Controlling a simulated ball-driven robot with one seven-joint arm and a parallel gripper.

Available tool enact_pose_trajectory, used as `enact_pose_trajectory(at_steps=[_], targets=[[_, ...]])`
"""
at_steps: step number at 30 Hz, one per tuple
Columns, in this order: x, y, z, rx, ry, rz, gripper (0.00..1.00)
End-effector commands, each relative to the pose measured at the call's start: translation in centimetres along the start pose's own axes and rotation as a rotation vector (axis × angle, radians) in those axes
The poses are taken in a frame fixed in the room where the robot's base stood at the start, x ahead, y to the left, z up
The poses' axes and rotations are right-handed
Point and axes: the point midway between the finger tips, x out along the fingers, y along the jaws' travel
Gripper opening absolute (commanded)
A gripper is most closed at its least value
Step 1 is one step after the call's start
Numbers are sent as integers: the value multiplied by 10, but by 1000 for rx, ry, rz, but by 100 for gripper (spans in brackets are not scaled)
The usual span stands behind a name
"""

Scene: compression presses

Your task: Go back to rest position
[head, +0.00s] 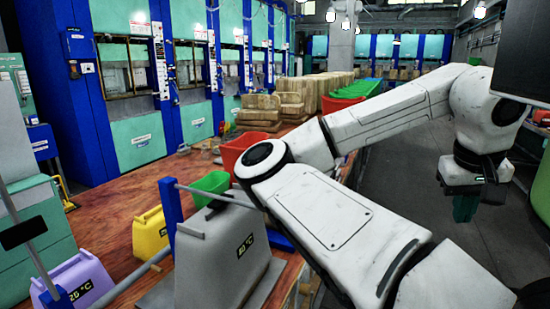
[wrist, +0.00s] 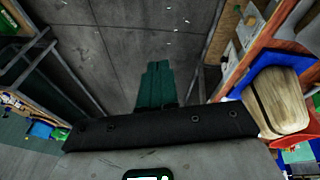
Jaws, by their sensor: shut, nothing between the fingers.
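My gripper (head: 466,208) hangs at the right of the head view, pointing down over the grey floor, clear of the bench. Its dark green fingers are together and hold nothing. In the wrist view the gripper (wrist: 155,85) shows as two green fingers side by side, with bare floor beyond them. My white arm folds across the right half of the head view and hides part of the bench.
Blue-green presses (head: 130,140) stand behind. Floor (head: 400,150) beyond my arm is open.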

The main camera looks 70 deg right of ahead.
Motion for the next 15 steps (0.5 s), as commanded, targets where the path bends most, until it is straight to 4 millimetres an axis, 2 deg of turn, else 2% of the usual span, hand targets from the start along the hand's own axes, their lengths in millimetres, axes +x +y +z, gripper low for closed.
enact_pose_trajectory(at_steps=[5,8,11,15], targets=[[9,-15,-27,-42,105,141,0],[13,-30,-45,-82,189,208,0],[18,-52,-62,-138,275,255,0],[27,-91,-80,-239,391,289,0]])
